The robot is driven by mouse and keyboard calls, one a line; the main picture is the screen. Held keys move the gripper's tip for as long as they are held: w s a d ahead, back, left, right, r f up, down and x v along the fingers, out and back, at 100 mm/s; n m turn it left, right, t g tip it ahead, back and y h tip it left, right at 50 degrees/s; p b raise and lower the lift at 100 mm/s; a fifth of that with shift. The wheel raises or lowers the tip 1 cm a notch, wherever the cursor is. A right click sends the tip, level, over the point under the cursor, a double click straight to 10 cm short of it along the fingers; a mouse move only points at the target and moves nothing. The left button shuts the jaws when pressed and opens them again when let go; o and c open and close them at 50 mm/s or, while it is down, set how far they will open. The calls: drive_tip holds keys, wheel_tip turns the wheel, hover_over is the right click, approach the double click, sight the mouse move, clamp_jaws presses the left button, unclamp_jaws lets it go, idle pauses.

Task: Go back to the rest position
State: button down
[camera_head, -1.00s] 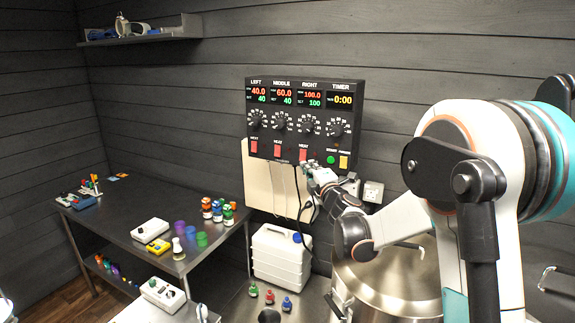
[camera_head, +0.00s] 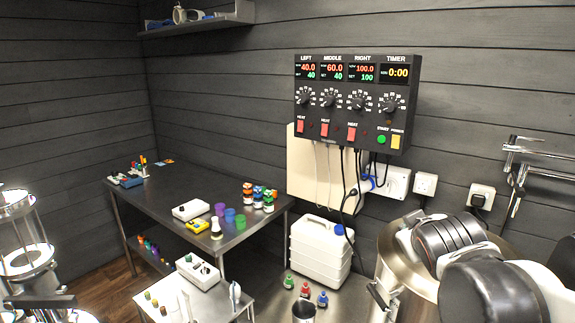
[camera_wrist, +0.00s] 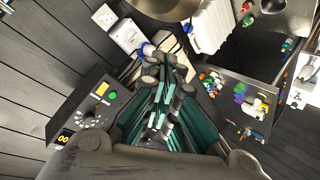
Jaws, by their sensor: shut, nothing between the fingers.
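My gripper (camera_wrist: 168,80) shows in the wrist view, its dark and teal fingers closed together with nothing held. It is out of the head view, where only dark and white links of my arm show at the lower right. The control box (camera_head: 352,102) hangs on the wall, with its dials, red heat switches, green start button and yellow power button. In the wrist view the control box (camera_wrist: 88,112) lies left of my gripper, apparently apart from it.
A steel kettle (camera_head: 400,262) stands close by my arm at the lower right. A white jerrycan (camera_head: 319,250) stands beside it. Wall sockets (camera_head: 425,184) with plugs and cables are behind. A steel table (camera_head: 165,200) at left holds coloured bottles and small devices.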

drive_tip(key=s+a+f+m+g+y+b, duration=0.1)
drive_tip(key=s+a+f+g+b, duration=0.1)
drive_tip(key=s+f, duration=0.6)
drive_tip(key=s+a+f+m+g+y+b, duration=0.2)
drive_tip(key=s+a+f+b, duration=0.1)
drive_tip(key=s+f, duration=0.4)
drive_tip(key=s+a, duration=0.1)
drive_tip(key=s, duration=0.2)
drive_tip(key=shift+s+f+m+g, duration=0.15)
drive_tip(key=shift+f+m+g, duration=0.15)
drive_tip(key=shift+f, duration=0.05)
